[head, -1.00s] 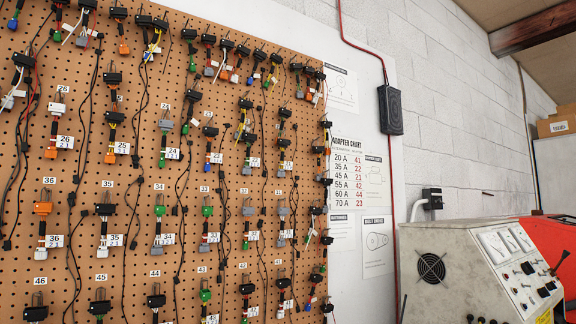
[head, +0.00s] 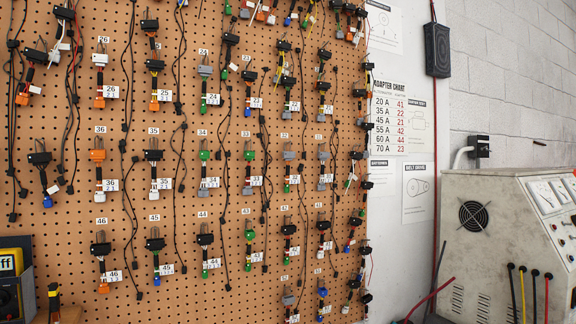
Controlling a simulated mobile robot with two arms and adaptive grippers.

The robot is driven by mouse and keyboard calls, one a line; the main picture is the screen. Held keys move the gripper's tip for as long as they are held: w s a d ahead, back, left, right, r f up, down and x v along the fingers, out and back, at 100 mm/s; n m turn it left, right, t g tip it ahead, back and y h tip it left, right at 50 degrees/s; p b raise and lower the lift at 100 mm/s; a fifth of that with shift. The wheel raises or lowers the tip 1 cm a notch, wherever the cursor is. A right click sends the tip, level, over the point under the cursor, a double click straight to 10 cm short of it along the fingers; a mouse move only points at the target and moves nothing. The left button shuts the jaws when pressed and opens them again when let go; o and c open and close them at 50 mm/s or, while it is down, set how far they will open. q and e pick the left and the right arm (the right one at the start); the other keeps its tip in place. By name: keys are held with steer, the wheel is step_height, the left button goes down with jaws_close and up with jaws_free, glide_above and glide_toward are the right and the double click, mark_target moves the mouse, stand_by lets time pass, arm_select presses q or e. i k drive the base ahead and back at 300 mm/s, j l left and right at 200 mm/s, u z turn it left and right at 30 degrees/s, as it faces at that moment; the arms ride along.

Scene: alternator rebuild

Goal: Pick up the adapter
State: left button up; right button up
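Many adapters hang in rows on a brown pegboard (head: 75,150), each with a number label above and a white tag. Which one is the task's adapter cannot be told. One with an orange top (head: 97,156) hangs under label 36. One with a black top (head: 153,156) hangs under label 35. A green-topped one (head: 205,156) hangs under label 34. An adapter chart (head: 402,125) on the white panel right of the pegboard lists amp values beside red numbers, 20 A with 41 down to 70 A with 23. Neither of my grippers is in view.
A grey test bench (head: 482,215) with gauges and several coloured leads stands at the right. A black box (head: 437,50) is on the wall. A yellow meter (head: 12,270) stands at the lower left. Black cables hang between the adapters.

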mark_target(288, 156)
steer(key=i+l+u, duration=0.1)
steer(key=i+l, duration=0.35)
steer(key=l, duration=0.25)
steer(key=i+l+u, duration=0.15)
steer(key=l, duration=0.25)
steer(key=i+l, duration=0.25)
steer(key=l, duration=0.15)
steer(key=i+j+u, duration=0.05)
